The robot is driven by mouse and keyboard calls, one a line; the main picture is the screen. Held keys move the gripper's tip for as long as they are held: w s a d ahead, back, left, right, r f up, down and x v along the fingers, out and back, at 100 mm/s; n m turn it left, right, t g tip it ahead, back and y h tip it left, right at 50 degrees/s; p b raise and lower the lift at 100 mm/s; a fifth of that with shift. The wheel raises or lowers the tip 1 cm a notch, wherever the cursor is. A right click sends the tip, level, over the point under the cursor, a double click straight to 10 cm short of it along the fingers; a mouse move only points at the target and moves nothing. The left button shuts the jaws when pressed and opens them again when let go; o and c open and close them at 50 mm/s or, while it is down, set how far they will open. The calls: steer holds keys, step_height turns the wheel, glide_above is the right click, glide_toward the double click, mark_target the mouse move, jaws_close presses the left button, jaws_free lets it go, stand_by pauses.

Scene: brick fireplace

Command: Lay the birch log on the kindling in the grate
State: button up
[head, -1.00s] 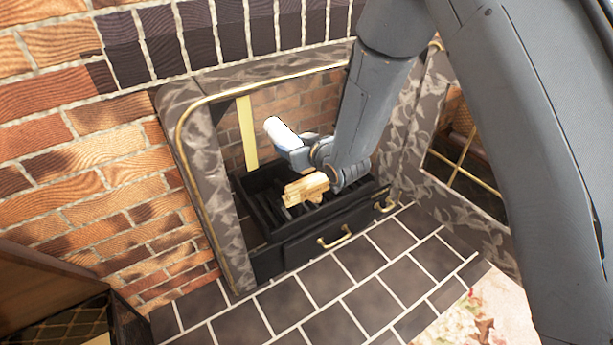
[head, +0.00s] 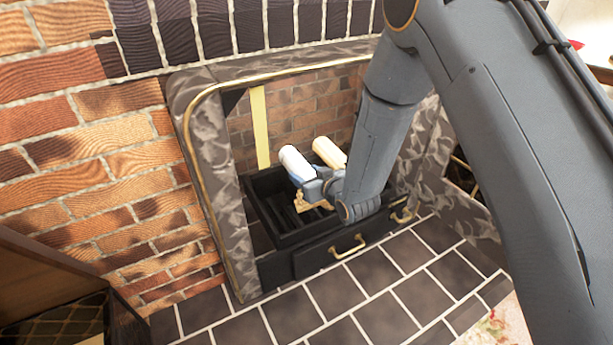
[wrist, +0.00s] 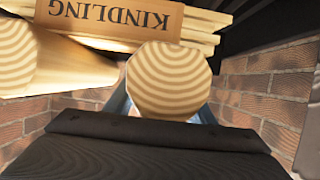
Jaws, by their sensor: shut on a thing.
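My gripper (head: 308,182) is shut on a white birch log (head: 295,163), inside the fireplace opening. In the wrist view the log's round ringed end (wrist: 170,80) shows between the blue fingers. The log is over the black grate (head: 262,215), close to the kindling (head: 314,201), which my gripper and arm partly cover. In the wrist view the kindling bundle has an upside-down KINDLING band (wrist: 115,22). I cannot tell whether the log touches it.
A second, cream log (head: 329,152) lies right of the held log in the head view; its end shows left in the wrist view (wrist: 14,58). The marbled surround (head: 212,165) frames the opening. Brass handles (head: 348,246) are on the front. Dark hearth tiles (head: 300,312) are clear.

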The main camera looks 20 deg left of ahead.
steer(key=o, duration=1.5)
steer(key=shift+f, duration=0.1)
steer(key=s+d+r+m+g+h+p, duration=0.25)
steer(key=s+d+r+h+p, duration=0.3)
steer(key=s+d+r, duration=0.8)
steer(key=s+d+r+g+h, duration=0.1)
steer(key=s+d+r+g, duration=0.1)
steer(key=s, duration=0.5)
steer(key=s+d+r+g+h, duration=0.1)
steer(key=s+d+r+g, duration=0.1)
steer(key=s+d+r, duration=0.3)
steer(key=s+d+r+m+g+h+b, duration=0.1)
steer(key=s+d+r+g, duration=0.1)
steer(key=s+r, duration=0.4)
steer(key=shift+s+d+r, duration=0.15)
steer(key=shift+s+d, duration=0.1)
steer(key=shift+s, duration=0.55)
steer(key=shift+s+d+r, duration=0.1)
steer(key=shift+s+d, duration=0.15)
steer(key=shift+s, duration=0.5)
steer(key=shift+s+d+r, duration=0.15)
steer(key=shift+s+d, duration=0.1)
steer(key=shift+s, duration=0.55)
